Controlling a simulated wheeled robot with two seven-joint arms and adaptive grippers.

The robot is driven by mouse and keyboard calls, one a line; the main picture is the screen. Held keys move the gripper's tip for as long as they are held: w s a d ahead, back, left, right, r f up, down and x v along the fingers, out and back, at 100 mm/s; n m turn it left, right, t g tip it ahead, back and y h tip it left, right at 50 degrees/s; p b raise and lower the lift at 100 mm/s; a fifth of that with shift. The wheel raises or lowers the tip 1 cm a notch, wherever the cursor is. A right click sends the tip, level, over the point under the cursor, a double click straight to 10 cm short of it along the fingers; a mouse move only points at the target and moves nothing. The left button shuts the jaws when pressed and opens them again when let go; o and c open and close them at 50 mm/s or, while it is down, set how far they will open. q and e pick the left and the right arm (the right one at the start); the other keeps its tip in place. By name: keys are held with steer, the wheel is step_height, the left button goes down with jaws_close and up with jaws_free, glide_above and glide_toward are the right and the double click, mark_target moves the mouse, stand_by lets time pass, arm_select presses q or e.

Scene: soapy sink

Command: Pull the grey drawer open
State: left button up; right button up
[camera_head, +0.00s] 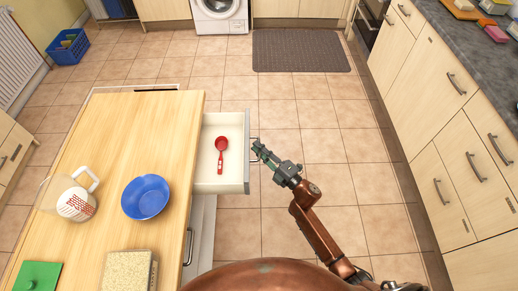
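The grey drawer (247,174) stands pulled out from the right side of the wooden-topped unit, its pale inside showing. A red spoon-like utensil (220,152) lies in it. The drawer's handle (252,139) is on its grey front, partly hidden by my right gripper (259,149). That gripper reaches in from the lower right, and its narrow fingertips come together at the handle; they look shut on it. My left gripper is not in view.
On the wooden top (150,113) are a blue bowl (146,198), a white jug (76,204), a green board (38,276) and a beige block (127,271). Tiled floor lies clear right of the drawer, up to the cabinets (440,140). A dark mat (300,50) lies beyond.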

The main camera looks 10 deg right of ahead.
steer(key=v, duration=1.2)
steer(key=shift+f, duration=0.1)
steer(key=s+d+f+m+g+h+p, duration=0.1)
steer(key=s+d+f+m+h+p, duration=0.2)
steer(key=f, duration=0.6)
steer(key=d+f+m+g+h, duration=0.1)
steer(key=d+f+m+h, duration=0.3)
steer(key=f, duration=0.6)
steer(key=s+d+f+m+g+h+p, duration=0.2)
steer(key=s+d+f+m+g, duration=0.3)
steer(key=s+f, duration=0.7)
steer(key=s+d+f+m+g+h+p, duration=0.1)
steer(key=s+d+f+m+g, duration=0.15)
steer(key=s+f, duration=0.55)
steer(key=s+d+f+m+g+h+p, duration=0.1)
steer(key=s+f+m+p, duration=0.15)
steer(key=s+f, duration=0.65)
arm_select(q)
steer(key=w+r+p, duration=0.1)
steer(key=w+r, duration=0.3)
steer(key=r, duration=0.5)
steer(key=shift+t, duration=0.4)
arm_select(e)
steer(key=s+f+m+g, duration=0.2)
steer(key=s+m+g, duration=0.2)
steer(key=s, duration=2.1)
steer(key=shift+a+f+m+g, duration=0.25)
steer(key=shift+a+m+g, duration=0.05)
steer(key=shift+g, duration=0.45)
